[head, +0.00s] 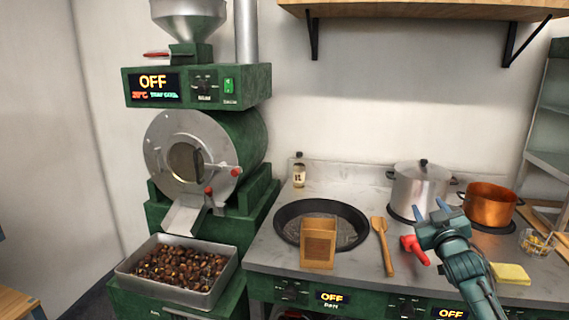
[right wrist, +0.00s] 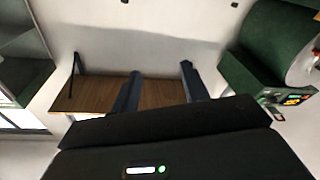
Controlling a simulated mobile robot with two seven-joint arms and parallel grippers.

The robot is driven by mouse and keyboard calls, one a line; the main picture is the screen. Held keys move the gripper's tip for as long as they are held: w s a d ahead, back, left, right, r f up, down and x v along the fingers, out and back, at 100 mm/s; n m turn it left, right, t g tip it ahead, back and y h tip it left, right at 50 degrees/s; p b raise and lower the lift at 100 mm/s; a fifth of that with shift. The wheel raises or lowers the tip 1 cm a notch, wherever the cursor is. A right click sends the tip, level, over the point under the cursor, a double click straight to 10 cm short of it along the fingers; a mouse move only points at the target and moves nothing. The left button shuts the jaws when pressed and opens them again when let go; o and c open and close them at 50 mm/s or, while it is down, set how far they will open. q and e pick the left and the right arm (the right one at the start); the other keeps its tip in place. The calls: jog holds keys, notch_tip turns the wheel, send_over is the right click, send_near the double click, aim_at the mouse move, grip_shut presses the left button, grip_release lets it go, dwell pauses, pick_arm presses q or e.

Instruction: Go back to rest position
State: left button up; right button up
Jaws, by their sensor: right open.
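My right gripper (head: 433,213) is open and empty, raised above the right part of the counter in the head view. Its fingers point up and away. In the right wrist view its two fingers (right wrist: 158,92) stand wide apart with nothing between them; beyond them are the wall and the wooden shelf (right wrist: 97,92). My left gripper is in neither view. A metal tray (head: 125,272) full of chestnuts (head: 180,268) sits under the chute of the green roaster (head: 240,150). A brown box-like container (head: 318,243) stands at the front of a dark round pan (head: 290,212).
A wooden spatula (head: 384,247) lies right of the pan. A red-handled object (head: 414,249) is beside my right gripper. A steel pot (head: 420,187) and copper pot (head: 489,203) stand behind it. A yellow sponge (head: 511,273) and glass bowl (head: 535,243) are at right. A shelf (head: 420,8) overhangs the counter.

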jog(key=s+a+f+g+y, duration=0.1)
jog(key=s+a+f+g, duration=0.2)
jog(key=s+a+f, duration=0.6)
jog(key=s+a+f+g+y, duration=0.2)
jog(key=s+f, duration=0.5)
jog(key=f, duration=0.6)
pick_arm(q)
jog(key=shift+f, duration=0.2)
pick_arm(e)
jog(key=s+a+f+g, duration=0.1)
jog(key=s+a+f, duration=0.1)
jog(key=s, duration=0.6)
jog(key=s+a+f+g+y, duration=0.1)
jog(key=s+a+f, duration=0.2)
jog(key=s, duration=0.4)
jog(key=s+a+f+g+y, duration=0.1)
jog(key=s+a+f, duration=0.1)
jog(key=s+a, duration=0.3)
jog(key=s, duration=0.3)
jog(key=shift+s+f+m+g, duration=0.25)
jog(key=shift+s+m+g, duration=0.05)
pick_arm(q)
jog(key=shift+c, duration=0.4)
